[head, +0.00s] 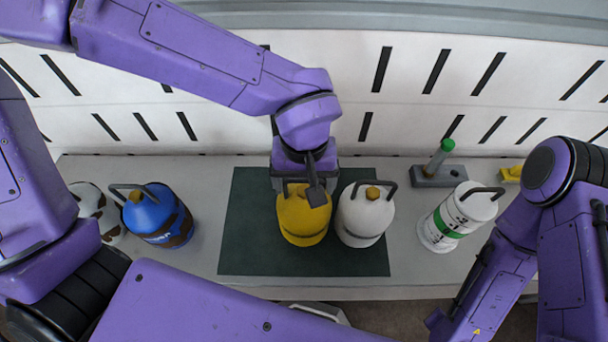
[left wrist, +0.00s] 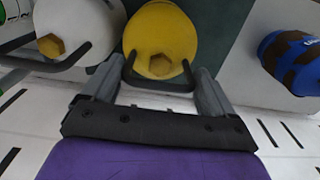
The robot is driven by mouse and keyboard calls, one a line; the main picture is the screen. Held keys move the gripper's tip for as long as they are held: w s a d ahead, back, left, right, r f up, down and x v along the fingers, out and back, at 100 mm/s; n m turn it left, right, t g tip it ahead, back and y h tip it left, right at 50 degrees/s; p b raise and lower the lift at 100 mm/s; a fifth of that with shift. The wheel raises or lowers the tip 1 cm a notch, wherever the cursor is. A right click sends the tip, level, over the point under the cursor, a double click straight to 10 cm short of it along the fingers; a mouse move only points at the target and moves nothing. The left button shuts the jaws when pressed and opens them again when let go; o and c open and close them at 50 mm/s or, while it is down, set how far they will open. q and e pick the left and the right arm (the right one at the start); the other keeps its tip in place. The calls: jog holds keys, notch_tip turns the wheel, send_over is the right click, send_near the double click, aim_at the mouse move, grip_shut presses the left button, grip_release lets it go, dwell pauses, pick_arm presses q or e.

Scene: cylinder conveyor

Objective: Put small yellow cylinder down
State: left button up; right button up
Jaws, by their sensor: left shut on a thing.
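The small yellow cylinder (head: 302,222) is upright over the dark green mat (head: 248,245), close beside a white cylinder (head: 362,222). Whether its base touches the mat I cannot tell. My left gripper (head: 302,184) is at its top, shut on its dark handle. In the left wrist view the yellow cylinder (left wrist: 163,32) shows its brass cap, with the handle between the fingers of the left gripper (left wrist: 157,82). Part of the cylinder's top is hidden by the gripper in the head view. My right gripper is not in view.
A blue cylinder (head: 160,218) and a white one with brown patches (head: 105,222) stand at left. A white cylinder with a green band (head: 452,222) stands at right. Behind it is a grey block with a green-topped post (head: 438,174). A slotted white wall (head: 400,85) closes the back.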

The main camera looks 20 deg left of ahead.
pick_arm(q)
jog(key=o, duration=1.8)
jog(key=shift+f, duration=0.1)
jog(key=shift+o, duration=0.2)
notch_tip(320, 180, up, 12)
jog(key=shift+p, duration=0.45)
